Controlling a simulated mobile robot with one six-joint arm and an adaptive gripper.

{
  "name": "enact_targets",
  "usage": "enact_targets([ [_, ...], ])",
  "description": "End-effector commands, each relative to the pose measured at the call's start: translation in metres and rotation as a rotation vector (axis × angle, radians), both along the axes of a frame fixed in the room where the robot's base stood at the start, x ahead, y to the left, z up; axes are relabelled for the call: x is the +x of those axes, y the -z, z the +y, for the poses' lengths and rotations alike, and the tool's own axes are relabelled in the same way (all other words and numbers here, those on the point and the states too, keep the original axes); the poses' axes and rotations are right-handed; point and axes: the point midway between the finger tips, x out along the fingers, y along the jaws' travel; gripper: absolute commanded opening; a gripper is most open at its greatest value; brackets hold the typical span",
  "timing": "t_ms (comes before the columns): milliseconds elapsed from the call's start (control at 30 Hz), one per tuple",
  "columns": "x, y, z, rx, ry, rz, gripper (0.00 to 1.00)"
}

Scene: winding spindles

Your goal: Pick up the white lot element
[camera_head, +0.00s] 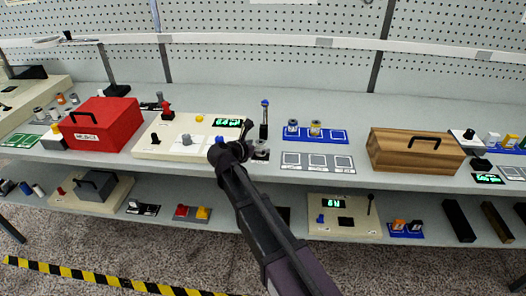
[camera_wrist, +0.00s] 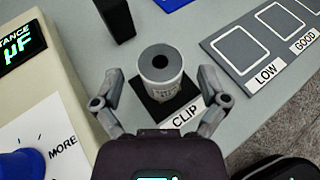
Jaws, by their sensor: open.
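A white cylinder with a grey top and a dark centre hole (camera_wrist: 160,72) stands upright in a black holder (camera_wrist: 149,108) labelled CLIP in the wrist view. Small print shows on its white side. It looks like the white lot element. My gripper (camera_wrist: 160,84) is open, with one finger to the left and one to the right of the cylinder. Neither finger appears to touch it. In the head view my arm reaches the upper shelf, and the gripper is beside the cylinder (camera_head: 261,145), which is small there.
A cream instrument panel with a green display (camera_wrist: 17,40) and a blue knob (camera_wrist: 24,163) stands close on the left. A mat with LOW and GOOD squares (camera_wrist: 239,48) lies right. A dark post (camera_wrist: 116,18) stands behind. A wooden box (camera_head: 415,151) is farther right.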

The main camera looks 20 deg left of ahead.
Motion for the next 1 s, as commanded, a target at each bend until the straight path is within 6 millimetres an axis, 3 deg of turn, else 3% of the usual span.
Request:
enact_targets([
  [200, 0.0123, 0.0056, -0.0044, 0.000, -0.001, 0.000, 0.93],
  [733, 0.0123, 0.0051, -0.0049, 0.000, 0.000, 0.000, 0.93],
  [767, 0.0123, 0.0051, -0.0049, 0.000, 0.000, 0.000, 0.87],
  [1000, 0.0125, 0.0051, -0.0051, 0.001, 0.000, 0.000, 0.16],
])
